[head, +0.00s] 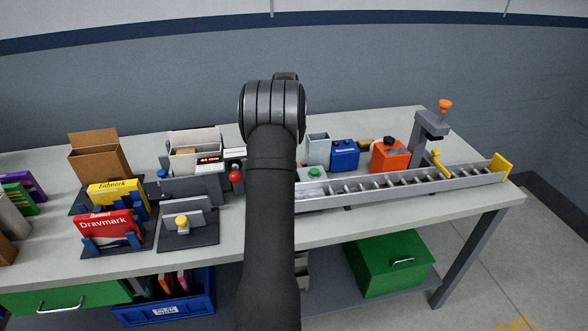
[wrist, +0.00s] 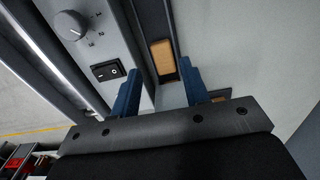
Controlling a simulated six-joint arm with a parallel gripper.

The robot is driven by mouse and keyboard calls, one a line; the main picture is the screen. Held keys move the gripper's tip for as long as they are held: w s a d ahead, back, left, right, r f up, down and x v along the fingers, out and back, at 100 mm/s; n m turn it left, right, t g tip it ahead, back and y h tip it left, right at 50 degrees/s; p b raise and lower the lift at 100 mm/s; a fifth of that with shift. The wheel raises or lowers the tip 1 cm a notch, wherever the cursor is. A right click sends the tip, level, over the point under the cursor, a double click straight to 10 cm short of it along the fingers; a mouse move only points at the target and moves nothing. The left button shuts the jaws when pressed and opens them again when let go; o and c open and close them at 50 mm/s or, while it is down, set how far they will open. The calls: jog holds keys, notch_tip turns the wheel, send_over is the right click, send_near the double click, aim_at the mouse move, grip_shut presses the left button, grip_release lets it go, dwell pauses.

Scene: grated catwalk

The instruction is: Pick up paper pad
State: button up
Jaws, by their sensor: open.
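I cannot make out anything that is surely a paper pad. In the wrist view, a tan rectangular block (wrist: 162,57) lies in a dark narrow recess, just beyond and between my gripper's two blue fingers. I cannot tell if it is the pad. My gripper (wrist: 158,78) is open with nothing between its fingers. The left finger is close to a grey machine housing (wrist: 112,45) with a knob and a rocker switch. In the head view my own arm hides the gripper and the table's middle.
The table (head: 100,264) carries a yellow box (head: 118,194), a red box (head: 104,232) and an open brown carton (head: 98,160) at left. A green chest (head: 390,265) sits below.

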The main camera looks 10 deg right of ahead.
notch_tip(320, 180, down, 8)
jog(key=shift+r, duration=0.1)
jog(key=c, duration=0.7)
